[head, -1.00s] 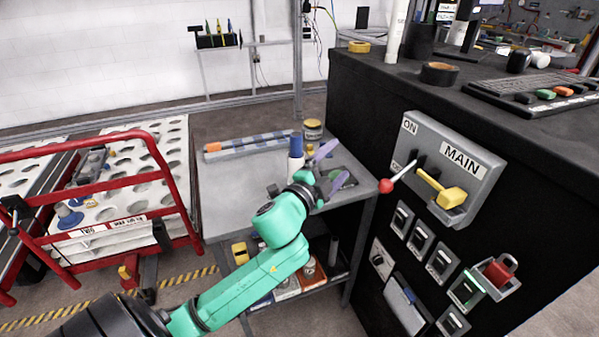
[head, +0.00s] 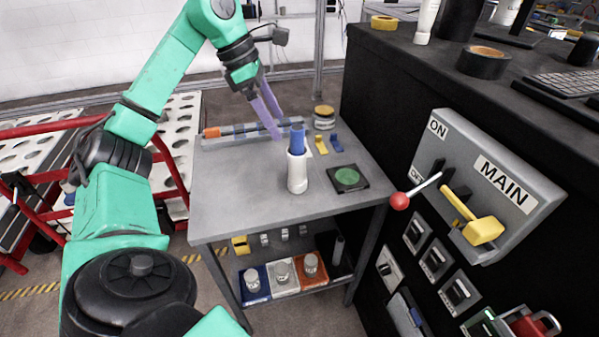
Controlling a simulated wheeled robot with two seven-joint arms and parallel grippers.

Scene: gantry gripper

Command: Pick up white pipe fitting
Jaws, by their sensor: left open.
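My left gripper (head: 280,127) is open and empty, with its purple fingers pointing down above the back of the grey table (head: 225,195). A white upright cylinder (head: 297,174) with a blue top stands on the table, in front of and slightly right of the fingertips. Several pale fittings stand on the lower shelf: one on a blue base (head: 252,281), one on a white base (head: 282,273) and one on an orange base (head: 311,264). I cannot tell which of these pale things is the white pipe fitting. My right gripper is not in view.
A dark square pad with a green disc (head: 347,178) and a lidded jar (head: 324,117) are on the table. A black cabinet with a MAIN switch box (head: 490,185) borders the right side. Red rails (head: 172,160) stand left. The table's front left is clear.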

